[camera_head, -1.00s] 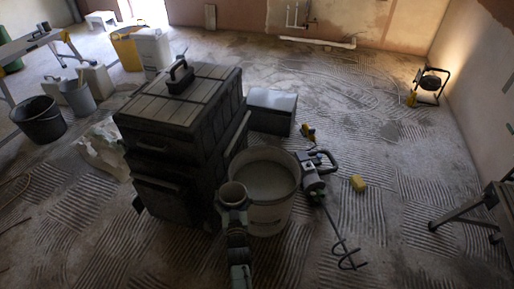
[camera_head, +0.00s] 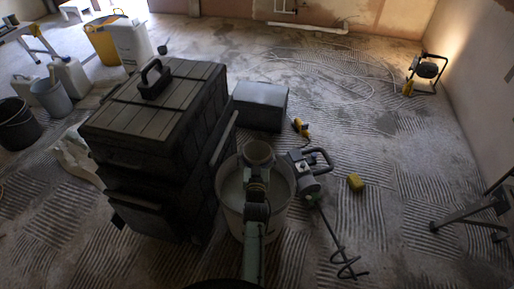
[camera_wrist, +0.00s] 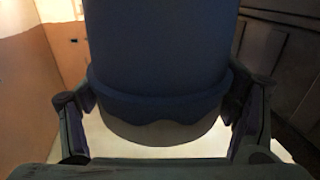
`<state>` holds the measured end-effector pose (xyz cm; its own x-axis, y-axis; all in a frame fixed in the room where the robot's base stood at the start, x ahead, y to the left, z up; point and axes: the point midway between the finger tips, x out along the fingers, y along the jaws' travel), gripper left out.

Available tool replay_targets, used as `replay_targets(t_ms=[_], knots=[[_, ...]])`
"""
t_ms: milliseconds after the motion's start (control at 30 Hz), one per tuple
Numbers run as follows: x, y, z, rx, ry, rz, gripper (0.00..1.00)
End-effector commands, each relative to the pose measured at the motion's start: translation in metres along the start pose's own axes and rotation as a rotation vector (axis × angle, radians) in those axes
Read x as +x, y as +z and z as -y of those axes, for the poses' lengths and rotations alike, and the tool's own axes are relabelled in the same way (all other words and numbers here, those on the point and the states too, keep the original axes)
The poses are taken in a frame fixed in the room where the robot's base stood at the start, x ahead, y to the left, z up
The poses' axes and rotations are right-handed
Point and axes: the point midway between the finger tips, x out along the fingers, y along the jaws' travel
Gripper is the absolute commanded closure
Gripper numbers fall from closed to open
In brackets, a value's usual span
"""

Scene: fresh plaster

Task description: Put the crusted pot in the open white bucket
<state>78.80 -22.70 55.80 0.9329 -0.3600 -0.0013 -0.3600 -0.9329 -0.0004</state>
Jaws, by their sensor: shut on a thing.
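The crusted pot (camera_head: 258,150) is held in my gripper (camera_head: 257,173), with its round mouth toward the head camera. In the wrist view the pot (camera_wrist: 160,60) is a dark bluish body with a paler, uneven band at its lower end, between the two fingers (camera_wrist: 160,115). The open white bucket (camera_head: 231,204) stands on the floor. In the head view the pot and gripper overlap the bucket's opening, and the pale bucket shows below the pot in the wrist view. The exact height above the rim is unclear. My arm hides part of the bucket's front.
A tall dark toolbox stack (camera_head: 150,105) stands close on the bucket's left. A grey box (camera_head: 262,108) is behind it. A mixer drill with paddle (camera_head: 312,190) lies close on the right, with a yellow block (camera_head: 355,182) beyond.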

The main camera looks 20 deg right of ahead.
Motion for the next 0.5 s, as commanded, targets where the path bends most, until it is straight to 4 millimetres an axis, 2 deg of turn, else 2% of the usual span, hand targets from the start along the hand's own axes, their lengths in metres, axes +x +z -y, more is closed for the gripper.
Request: replay_targets(t_ms=[500], knots=[[0.0, 0.053, 0.0, 0.0, 0.0, -0.001, 0.64]])
